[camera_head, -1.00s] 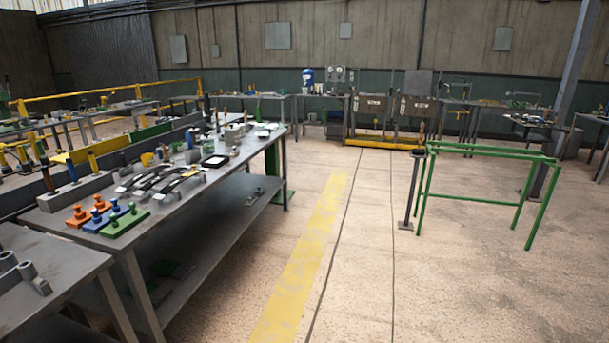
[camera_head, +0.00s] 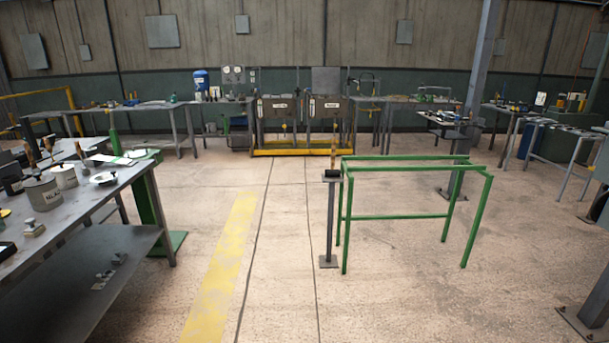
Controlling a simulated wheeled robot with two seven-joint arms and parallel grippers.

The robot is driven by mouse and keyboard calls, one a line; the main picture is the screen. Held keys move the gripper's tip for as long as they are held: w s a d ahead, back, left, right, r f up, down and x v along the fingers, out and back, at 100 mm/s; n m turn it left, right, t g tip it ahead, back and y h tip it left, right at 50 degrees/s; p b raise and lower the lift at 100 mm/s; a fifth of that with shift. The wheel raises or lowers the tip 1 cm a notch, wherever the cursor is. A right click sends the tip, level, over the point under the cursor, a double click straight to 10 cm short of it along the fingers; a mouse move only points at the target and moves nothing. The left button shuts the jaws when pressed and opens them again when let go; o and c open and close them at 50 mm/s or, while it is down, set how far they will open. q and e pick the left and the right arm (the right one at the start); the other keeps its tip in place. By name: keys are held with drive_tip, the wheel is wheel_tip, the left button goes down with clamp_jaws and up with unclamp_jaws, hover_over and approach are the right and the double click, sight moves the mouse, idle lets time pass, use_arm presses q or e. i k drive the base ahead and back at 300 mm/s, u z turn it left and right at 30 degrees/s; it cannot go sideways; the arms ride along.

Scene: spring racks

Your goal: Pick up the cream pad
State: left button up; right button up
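I cannot make out a cream pad for certain. A flat pale piece (camera_head: 108,159) lies at the far end of the grey workbench (camera_head: 118,180) at the left, beside a light green piece (camera_head: 140,153); at this distance I cannot tell what they are. Pots (camera_head: 42,191) and a small metal dish (camera_head: 103,178) stand nearer on the same bench. Neither of my grippers is in view.
A green frame (camera_head: 413,168) stands right of centre, with a thin post (camera_head: 330,225) at its left. A yellow floor stripe (camera_head: 222,265) runs along open floor between bench and frame. Benches and a yellow-based rack (camera_head: 300,151) line the back wall.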

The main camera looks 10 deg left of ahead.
sight(33, 230)
drive_tip(key=u, duration=0.35)
drive_tip(key=i, duration=2.1)
drive_tip(key=u, duration=1.4)
drive_tip(key=i, duration=0.95)
drive_tip(key=u, duration=0.5)
